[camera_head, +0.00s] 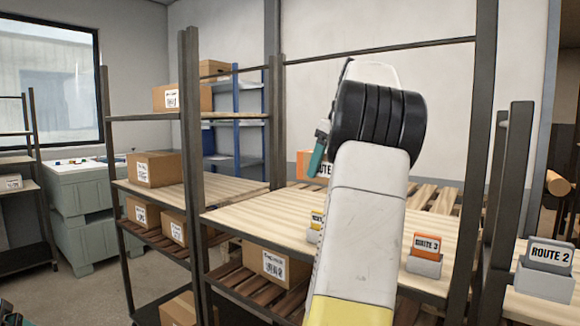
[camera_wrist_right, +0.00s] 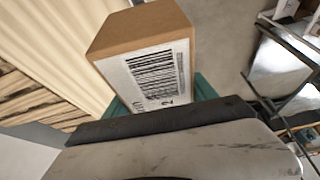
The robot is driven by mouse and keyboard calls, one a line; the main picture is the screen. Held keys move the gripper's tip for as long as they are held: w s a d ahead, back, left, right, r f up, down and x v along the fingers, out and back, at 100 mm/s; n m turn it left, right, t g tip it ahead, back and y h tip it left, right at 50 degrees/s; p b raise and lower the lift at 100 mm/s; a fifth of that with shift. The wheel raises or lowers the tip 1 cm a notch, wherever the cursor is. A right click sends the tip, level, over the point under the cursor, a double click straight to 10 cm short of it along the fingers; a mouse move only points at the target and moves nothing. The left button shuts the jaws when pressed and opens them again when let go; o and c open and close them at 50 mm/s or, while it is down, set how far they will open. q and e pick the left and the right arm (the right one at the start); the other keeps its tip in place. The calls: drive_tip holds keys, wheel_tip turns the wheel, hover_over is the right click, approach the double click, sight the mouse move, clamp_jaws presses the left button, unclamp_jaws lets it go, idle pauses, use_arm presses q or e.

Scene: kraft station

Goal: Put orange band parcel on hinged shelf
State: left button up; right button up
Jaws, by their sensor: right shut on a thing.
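My right arm reaches up through the middle of the head view. One teal finger of my right gripper (camera_head: 318,152) shows left of the black wrist. In the right wrist view the gripper (camera_wrist_right: 160,100) is shut on a cardboard parcel (camera_wrist_right: 140,35) with a white barcode label. No orange band shows on its visible faces. A dark teal piece at the bottom left corner may be my left gripper (camera_head: 10,312).
An orange ROUTE 3 card (camera_head: 427,245) and a grey ROUTE 2 card (camera_head: 550,255) stand at the right. An orange lettered thing (camera_head: 304,164) is partly hidden behind the finger. Boxes (camera_head: 155,169) fill the left rack. Dark rack posts (camera_head: 194,160) stand close by.

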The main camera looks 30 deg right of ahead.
drive_tip(key=shift+s+a+f, duration=0.1)
drive_tip(key=shift+s+a, duration=0.2)
drive_tip(key=shift+a, duration=0.15)
drive_tip(key=shift+w+a+f, duration=0.2)
drive_tip(key=shift+w+f, duration=0.05)
drive_tip(key=shift+f, duration=0.35)
drive_tip(key=shift+s+a+f, duration=0.15)
drive_tip(key=shift+a+f, duration=0.25)
drive_tip(key=shift+a, duration=0.1)
drive_tip(key=a+f+m, duration=0.1)
drive_tip(key=a+f, duration=0.9)
drive_tip(key=f, duration=0.4)
drive_tip(key=w+a+f+m+h, duration=0.1)
drive_tip(key=a+f, duration=1)
drive_tip(key=f, duration=0.3)
drive_tip(key=w+a+f+m, duration=0.1)
drive_tip(key=a+f, duration=0.9)
drive_tip(key=f, duration=0.4)
drive_tip(key=shift+w+a+f+m, duration=0.15)
drive_tip(key=shift+a+m, duration=0.15)
drive_tip(key=shift+a, duration=0.05)
drive_tip(key=shift+w+a, duration=0.1)
drive_tip(key=shift+w, duration=0.15)
drive_tip(key=shift+d, duration=0.2)
